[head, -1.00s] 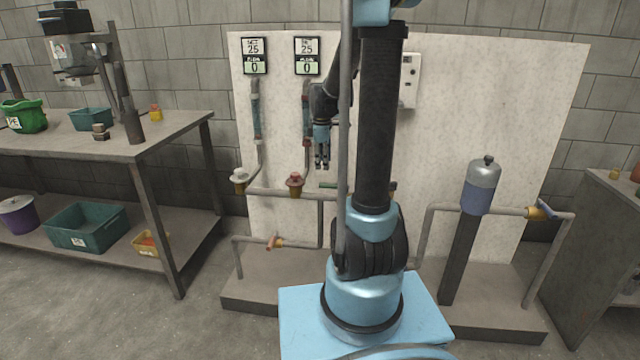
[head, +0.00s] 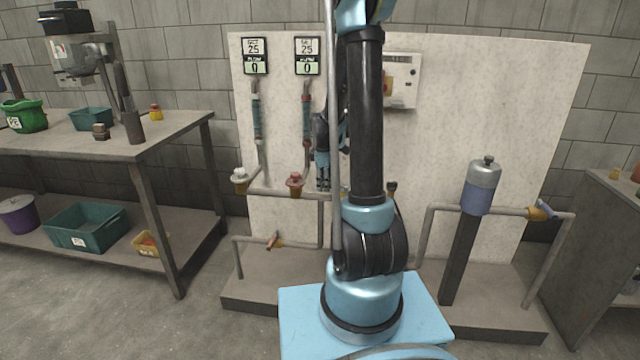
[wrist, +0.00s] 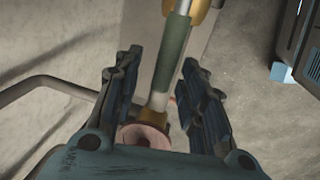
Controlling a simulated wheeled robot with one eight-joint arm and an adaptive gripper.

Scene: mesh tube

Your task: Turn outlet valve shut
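No label shows which valve is the outlet.
A white knob (head: 240,176) sits left of the red one. An orange-handled valve (head: 272,241) is on the lower pipe, a blue-handled valve (head: 540,211) far right. The pale panel (head: 480,110) stands close behind. A workbench (head: 170,125) is at the left.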

